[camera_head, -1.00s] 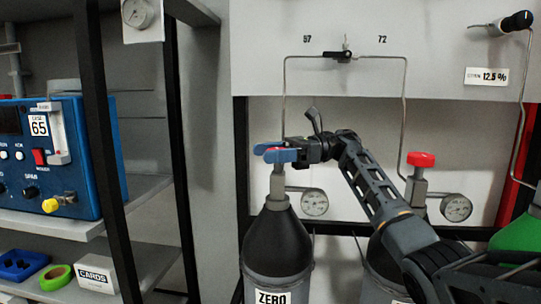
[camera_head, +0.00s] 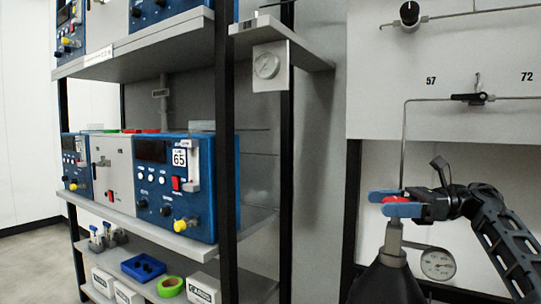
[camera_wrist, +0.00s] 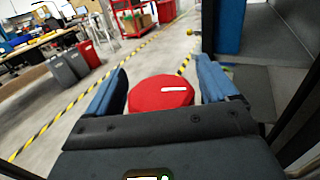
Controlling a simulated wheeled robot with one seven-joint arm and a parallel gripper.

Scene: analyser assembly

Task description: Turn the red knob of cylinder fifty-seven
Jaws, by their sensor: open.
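The red knob (camera_head: 397,199) sits on top of the black cylinder (camera_head: 386,285), below the label 57 (camera_head: 431,81). My gripper (camera_head: 382,203) is open at the knob, with one blue finger on each side of it. In the wrist view the round red knob (camera_wrist: 161,93), with a white mark on top, lies between the two fingers (camera_wrist: 163,75). Small gaps show between the knob and both fingers. The lower part of the cylinder is cut off by the head view's edge.
A pressure gauge (camera_head: 438,264) stands right of the cylinder neck, and a thin pipe (camera_head: 404,140) rises behind the knob. A black valve handle (camera_head: 468,97) is on the panel. A shelf with blue analysers (camera_head: 176,185) stands at left.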

